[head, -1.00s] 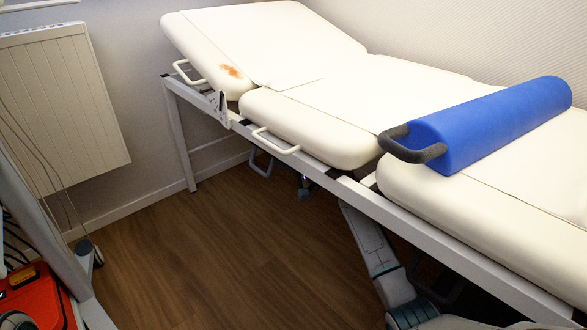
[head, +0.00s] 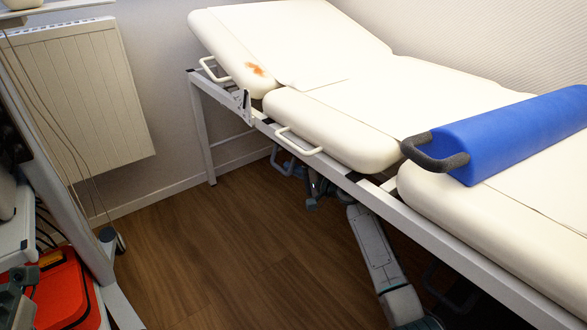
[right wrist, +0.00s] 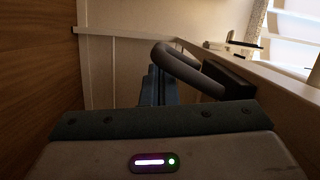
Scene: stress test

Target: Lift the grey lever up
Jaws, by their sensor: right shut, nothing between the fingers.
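The grey lever (head: 284,160) hangs as a loop below the couch's side rail in the head view. In the right wrist view the lever (right wrist: 185,66) is a thick curved grey bar, attached near a dark block beside the pale rail. My right gripper (head: 313,190) is under the rail, just right of the lever and partly hidden by the couch frame. In the right wrist view its shut, empty fingers (right wrist: 152,87) point along the lever's left side; whether they touch it I cannot tell.
The white couch (head: 330,130) with its pale rail (head: 400,214) lies over my right arm. A blue bolster (head: 510,130) with a dark handle rests on it. A radiator (head: 80,100) and a trolley with a red case (head: 70,290) stand left. The floor (head: 240,250) between is clear.

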